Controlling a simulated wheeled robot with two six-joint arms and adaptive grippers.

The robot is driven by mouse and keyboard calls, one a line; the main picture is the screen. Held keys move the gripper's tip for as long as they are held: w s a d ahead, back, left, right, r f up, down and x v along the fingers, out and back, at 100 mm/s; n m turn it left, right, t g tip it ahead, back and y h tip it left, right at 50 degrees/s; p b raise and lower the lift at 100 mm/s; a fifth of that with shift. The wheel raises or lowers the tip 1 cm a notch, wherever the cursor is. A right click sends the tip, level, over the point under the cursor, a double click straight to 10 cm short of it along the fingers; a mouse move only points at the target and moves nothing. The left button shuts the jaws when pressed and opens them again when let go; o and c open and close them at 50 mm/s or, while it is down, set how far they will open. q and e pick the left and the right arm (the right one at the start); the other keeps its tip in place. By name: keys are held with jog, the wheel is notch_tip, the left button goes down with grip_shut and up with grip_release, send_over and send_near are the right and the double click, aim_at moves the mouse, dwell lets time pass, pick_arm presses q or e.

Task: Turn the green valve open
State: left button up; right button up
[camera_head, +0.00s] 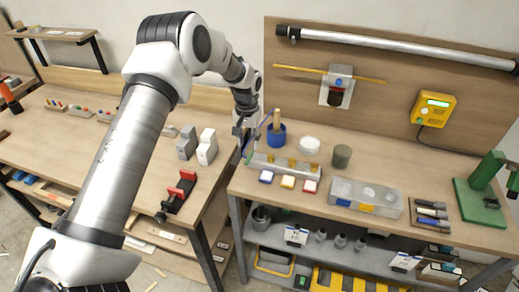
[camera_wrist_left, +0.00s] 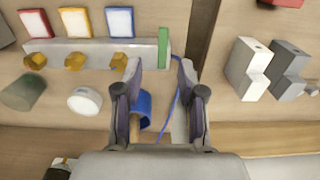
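The green valve handle (camera_wrist_left: 163,47) is a flat green bar at one end of the grey manifold block (camera_wrist_left: 80,52). In the wrist view it stands just beyond and between the fingertips of my left gripper (camera_wrist_left: 161,72), with no visible contact. The two fingers are apart with nothing held between them. In the head view my left gripper (camera_head: 246,132) hangs at the left end of the manifold (camera_head: 285,167) and partly hides that end. The manifold carries several amber knobs (camera_wrist_left: 75,62) with red, yellow and blue labels beside it. My right gripper is not seen.
A blue cup (camera_head: 276,135) with a wooden handle, a white round container (camera_head: 309,145) and a dark green cylinder (camera_head: 341,156) stand behind the manifold. Grey and white blocks (camera_head: 207,147) and a red-jawed vise (camera_head: 179,193) are on the left bench. A gap separates the benches.

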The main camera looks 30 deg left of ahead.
aim_at(247, 160)
pick_arm(q)
jog(key=shift+w+a+r, duration=0.1)
jog(key=shift+w+r, duration=0.05)
jog(key=shift+w, duration=0.2)
jog(key=f, duration=0.1)
jog(key=s+f+p, duration=0.1)
jog(key=f+p, duration=0.1)
jog(key=shift+s+a+f, duration=0.1)
jog(key=shift+s+f, duration=0.15)
jog(key=shift+s, duration=0.05)
jog(key=f, duration=0.2)
jog(key=w+f+p, duration=0.1)
jog(key=shift+f, duration=0.4)
jog(key=shift+s+r, duration=0.15)
jog(key=shift+s, duration=0.05)
jog(key=c, duration=0.3)
jog(key=shift+s, duration=0.1)
grip_shut()
